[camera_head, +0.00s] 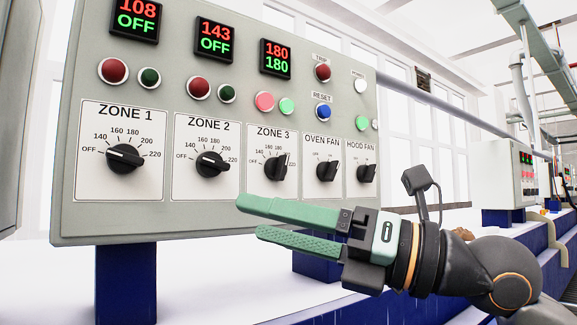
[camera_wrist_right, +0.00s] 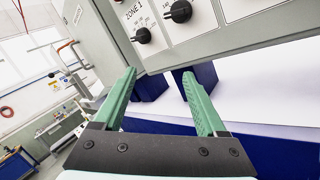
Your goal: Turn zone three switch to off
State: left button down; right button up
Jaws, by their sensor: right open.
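The zone three switch (camera_head: 276,168) is a black rotary knob on the grey control panel (camera_head: 225,215), under the label ZONE 3. My left gripper is not in view.
The zone 1 knob (camera_head: 125,158) and zone 2 knob (camera_head: 212,164) are left of the zone three switch. The oven fan knob (camera_head: 327,170) and hood fan knob (camera_head: 366,172) are right of it. Dark blue posts (camera_head: 125,283) stand below the panel.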

jog(key=w+d+r+m+t+h, duration=0.1)
jog(key=w+d+r+t+h, duration=0.1)
jog(key=d+r+t+h, duration=0.15)
jog(key=m+t+h, duration=0.3)
jog(key=t+h, duration=0.2)
send_near(286, 164)
jog(key=p+x, duration=0.5)
jog(key=x, duration=0.3)
jog(key=shift+w+a+r, duration=0.1)
jog(key=shift+w+a, duration=0.15)
jog(key=shift+w, duration=0.05)
jog(key=shift+w+a, duration=0.2)
jog(key=shift+w, duration=0.05)
grip_shut()
